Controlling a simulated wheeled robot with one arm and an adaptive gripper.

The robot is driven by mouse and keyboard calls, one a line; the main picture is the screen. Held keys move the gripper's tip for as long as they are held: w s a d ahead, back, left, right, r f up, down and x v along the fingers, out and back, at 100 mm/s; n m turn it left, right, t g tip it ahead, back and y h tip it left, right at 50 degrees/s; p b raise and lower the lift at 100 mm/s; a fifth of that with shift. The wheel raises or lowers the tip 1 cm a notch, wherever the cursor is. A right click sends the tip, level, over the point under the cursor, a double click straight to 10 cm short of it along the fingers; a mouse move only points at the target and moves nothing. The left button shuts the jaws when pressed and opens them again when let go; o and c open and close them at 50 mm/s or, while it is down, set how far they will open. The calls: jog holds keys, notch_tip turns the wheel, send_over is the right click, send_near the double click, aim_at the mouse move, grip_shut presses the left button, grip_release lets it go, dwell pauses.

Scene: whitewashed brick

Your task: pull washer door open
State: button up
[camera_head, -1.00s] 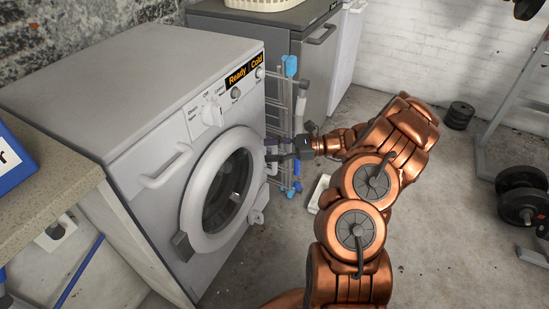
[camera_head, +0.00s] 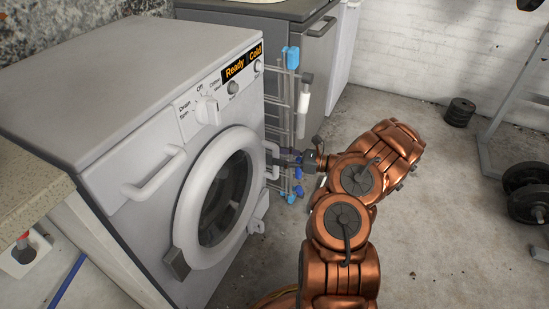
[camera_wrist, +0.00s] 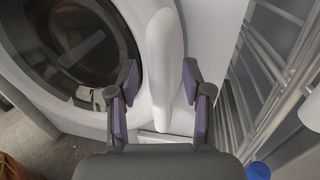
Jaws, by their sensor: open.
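The white washer (camera_head: 130,90) stands at the left in the head view. Its round door (camera_head: 183,222), a white ring around dark glass, looks closed. The white door handle (camera_head: 271,150) sticks out at the door's right edge. My gripper (camera_head: 277,160) is at the handle, coming from the right. In the wrist view the handle (camera_wrist: 165,60) runs between the two spread fingers of my gripper (camera_wrist: 160,82), with the dark door glass (camera_wrist: 70,45) to the left. The fingers are open around the handle; whether either pad touches it I cannot tell.
A drying rack (camera_head: 292,75) with blue ends stands close beside the washer, just behind my gripper. A grey cabinet (camera_head: 318,60) is farther back. Dumbbells (camera_head: 525,190) lie at the right. The concrete floor (camera_head: 440,230) at the right is mostly clear.

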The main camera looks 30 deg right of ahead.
jog(key=shift+x, duration=1.15)
grip_shut()
